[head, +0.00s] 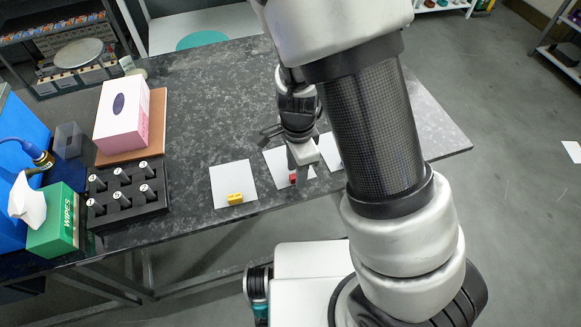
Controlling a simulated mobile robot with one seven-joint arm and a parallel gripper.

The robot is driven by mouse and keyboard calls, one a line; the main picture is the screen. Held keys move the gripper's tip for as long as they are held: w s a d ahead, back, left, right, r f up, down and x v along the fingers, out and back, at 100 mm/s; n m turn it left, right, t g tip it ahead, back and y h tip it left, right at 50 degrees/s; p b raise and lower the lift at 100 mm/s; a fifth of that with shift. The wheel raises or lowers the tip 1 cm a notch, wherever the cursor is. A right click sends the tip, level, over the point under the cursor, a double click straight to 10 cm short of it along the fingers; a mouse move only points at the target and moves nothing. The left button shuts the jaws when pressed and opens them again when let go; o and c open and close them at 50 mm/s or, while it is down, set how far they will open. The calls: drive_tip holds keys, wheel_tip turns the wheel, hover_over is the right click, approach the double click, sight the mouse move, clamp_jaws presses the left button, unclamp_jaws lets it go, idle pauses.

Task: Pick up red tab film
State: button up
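The red tab film is a white square sheet (274,164) with a small red tab (293,180) at its near edge. It lies flat on the dark table, and my arm and gripper hide part of it. My gripper (303,165) points down over this film, just above or beside the red tab. I cannot tell whether the fingers touch the tab or whether they are apart.
A yellow-tabbed film (231,179) lies to the left. Another white sheet (330,149) to the right is partly hidden by my arm. Further left are a black rack with vials (128,205), a pink-and-white box (122,115) and a green wipes box (54,225). The table behind the films is clear.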

drive_tip(key=shift+f, duration=0.5)
drive_tip(key=shift+c, duration=0.2)
clamp_jaws()
drive_tip(key=shift+r, duration=0.15)
